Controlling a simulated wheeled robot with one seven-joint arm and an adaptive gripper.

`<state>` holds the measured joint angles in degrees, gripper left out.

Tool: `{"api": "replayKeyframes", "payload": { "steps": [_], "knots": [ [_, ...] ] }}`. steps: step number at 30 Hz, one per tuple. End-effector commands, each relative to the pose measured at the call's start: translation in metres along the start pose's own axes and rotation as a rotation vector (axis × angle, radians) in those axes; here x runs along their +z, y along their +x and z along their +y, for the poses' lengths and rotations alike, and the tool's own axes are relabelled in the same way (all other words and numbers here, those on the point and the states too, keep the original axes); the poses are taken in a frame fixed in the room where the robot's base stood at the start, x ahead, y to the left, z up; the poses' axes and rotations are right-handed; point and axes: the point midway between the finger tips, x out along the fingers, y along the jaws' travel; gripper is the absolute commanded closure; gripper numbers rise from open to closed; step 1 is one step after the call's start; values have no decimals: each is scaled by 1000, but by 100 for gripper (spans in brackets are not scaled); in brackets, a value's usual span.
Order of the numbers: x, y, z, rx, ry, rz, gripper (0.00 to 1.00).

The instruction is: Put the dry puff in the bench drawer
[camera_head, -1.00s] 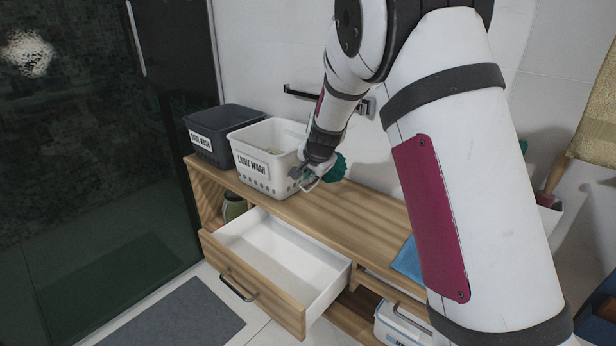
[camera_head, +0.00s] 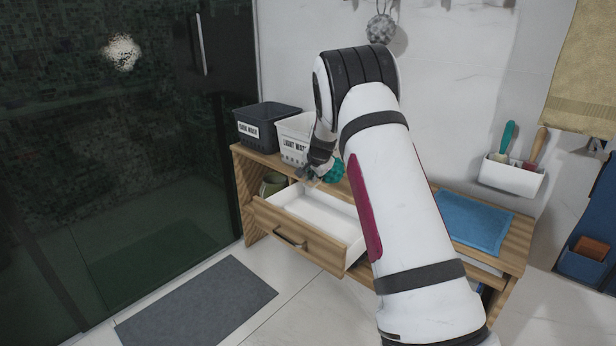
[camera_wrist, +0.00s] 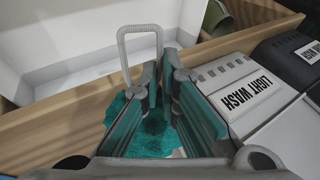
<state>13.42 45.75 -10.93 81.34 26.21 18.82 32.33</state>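A teal mesh puff (camera_head: 334,173) with a pale loop handle is at my gripper (camera_head: 308,172), over the bench top beside the light wash basket. In the wrist view, the puff (camera_wrist: 150,140) bulges around the fingers of my gripper (camera_wrist: 167,72), which look closed on it. Its loop stands up past the fingertips. The bench drawer (camera_head: 300,247) is pulled open and looks empty inside; its white interior (camera_wrist: 75,40) lies ahead of the fingers in the wrist view. A grey puff (camera_head: 380,29) hangs on the wall. The frames do not show which puff is dry.
A white light wash basket (camera_head: 295,135) and a dark basket (camera_head: 262,118) stand on the bench's left end. A blue towel (camera_head: 472,222) lies at the right end. A green jar (camera_head: 272,184) sits under the top. A wall caddy (camera_head: 513,177) holds brushes.

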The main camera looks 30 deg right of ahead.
Motion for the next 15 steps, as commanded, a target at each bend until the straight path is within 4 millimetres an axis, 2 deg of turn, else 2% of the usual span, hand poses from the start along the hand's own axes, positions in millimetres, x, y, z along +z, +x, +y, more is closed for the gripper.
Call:
{"api": "replayKeyframes", "payload": {
  "steps": [9, 15],
  "knots": [
    [13, 30, 18, 2, 0, -1, 100],
    [18, 42, 25, 1, 0, -1, 100]
  ]
}}
